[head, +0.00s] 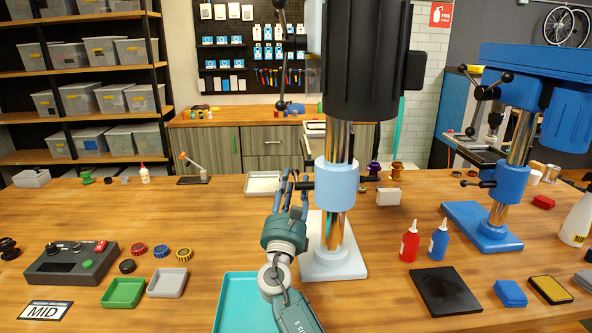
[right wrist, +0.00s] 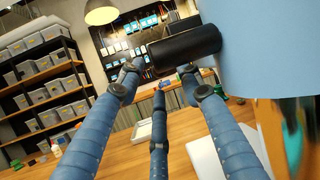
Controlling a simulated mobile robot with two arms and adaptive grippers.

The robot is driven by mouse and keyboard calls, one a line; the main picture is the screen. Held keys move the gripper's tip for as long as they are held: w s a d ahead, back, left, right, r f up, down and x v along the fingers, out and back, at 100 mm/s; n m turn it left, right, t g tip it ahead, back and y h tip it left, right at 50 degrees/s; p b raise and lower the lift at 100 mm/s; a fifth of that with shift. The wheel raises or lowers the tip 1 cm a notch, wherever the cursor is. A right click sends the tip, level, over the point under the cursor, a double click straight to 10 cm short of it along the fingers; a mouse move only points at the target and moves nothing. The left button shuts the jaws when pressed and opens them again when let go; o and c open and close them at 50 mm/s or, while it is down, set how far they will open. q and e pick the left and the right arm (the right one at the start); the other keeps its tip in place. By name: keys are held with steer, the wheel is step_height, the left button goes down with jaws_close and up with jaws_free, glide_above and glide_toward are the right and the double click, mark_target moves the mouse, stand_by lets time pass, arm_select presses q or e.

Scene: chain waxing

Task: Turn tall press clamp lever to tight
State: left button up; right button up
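The tall press (head: 365,60) stands upright at the centre, with a black upper body, a steel column and a light blue collar (head: 336,183). Its black clamp lever (head: 306,185) sticks out from the collar's left side, partly hidden by my fingers. In the right wrist view, the black cylindrical lever (right wrist: 185,46) lies across the top, beside the large blue collar (right wrist: 270,50). My right gripper (head: 291,182) is left of the collar. Its blue fingers (right wrist: 158,78) are spread, with the tips close to the lever; I cannot tell whether they touch it. My left gripper is not in view.
A blue press (head: 482,222) stands at the right. Red (head: 409,243) and blue (head: 438,240) bottles and a dark plate (head: 445,291) are right of the tall press. A teal tray (head: 238,298) is in front.

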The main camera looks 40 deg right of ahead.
mark_target(295, 171)
steer(key=shift+x, duration=2.2)
steer(key=shift+c, duration=0.5)
jaws_close()
